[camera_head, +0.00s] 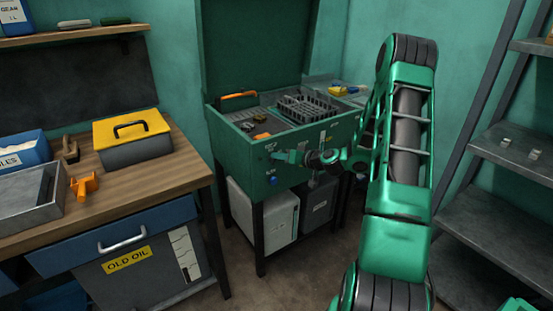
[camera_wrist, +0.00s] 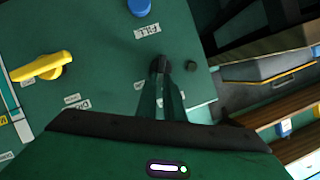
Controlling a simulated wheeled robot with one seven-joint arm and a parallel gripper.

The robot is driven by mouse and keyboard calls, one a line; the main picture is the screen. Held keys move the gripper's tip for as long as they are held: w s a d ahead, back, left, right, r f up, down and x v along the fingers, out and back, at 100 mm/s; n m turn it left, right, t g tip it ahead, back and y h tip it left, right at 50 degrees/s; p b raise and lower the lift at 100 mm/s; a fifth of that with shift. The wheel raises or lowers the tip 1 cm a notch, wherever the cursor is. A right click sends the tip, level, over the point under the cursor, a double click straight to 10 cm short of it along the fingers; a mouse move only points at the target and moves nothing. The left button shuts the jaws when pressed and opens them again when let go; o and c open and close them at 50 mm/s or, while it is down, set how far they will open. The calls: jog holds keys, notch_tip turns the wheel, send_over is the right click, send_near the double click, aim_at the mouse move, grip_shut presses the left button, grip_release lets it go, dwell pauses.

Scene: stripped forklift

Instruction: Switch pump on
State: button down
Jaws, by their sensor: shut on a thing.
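The green wash cabinet (camera_head: 350,132) has an upright front panel, which also shows in the wrist view (camera_wrist: 105,60). My gripper (camera_wrist: 160,66) reaches that panel with its narrow fingers together, shut on a small control there. The dark fingertips hide most of that control, and the small label beside it is too blurred to read. In the head view my gripper (camera_head: 279,155) touches or nearly touches the front panel at its upper left. The switch's position cannot be made out.
A workbench (camera_head: 150,185) is on the left, shelves (camera_head: 495,195) on the right.

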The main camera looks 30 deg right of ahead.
jog(key=shift+d+f+m+t+y, duration=0.3)
jog(key=shift+m+y, duration=0.25)
jog(key=shift+m, duration=0.5)
jog(key=shift+d+f+m+t+y, duration=0.15)
jog(key=shift+d+f+m+y, duration=0.25)
jog(key=shift+m, duration=0.7)
jog(key=shift+d+f+m+t+y, duration=0.15)
jog(key=shift+f+m+t+y, duration=0.1)
jog(key=shift+m+y, duration=0.6)
jog(key=shift+s+m, duration=0.1)
jog(key=shift+m, duration=0.2)
jog(key=c, duration=1.9)
grip_release()
jog(key=shift+o, duration=0.2)
jog(key=shift+r, duration=0.1)
jog(key=v, duration=1)
jog(key=shift+s, duration=0.3)
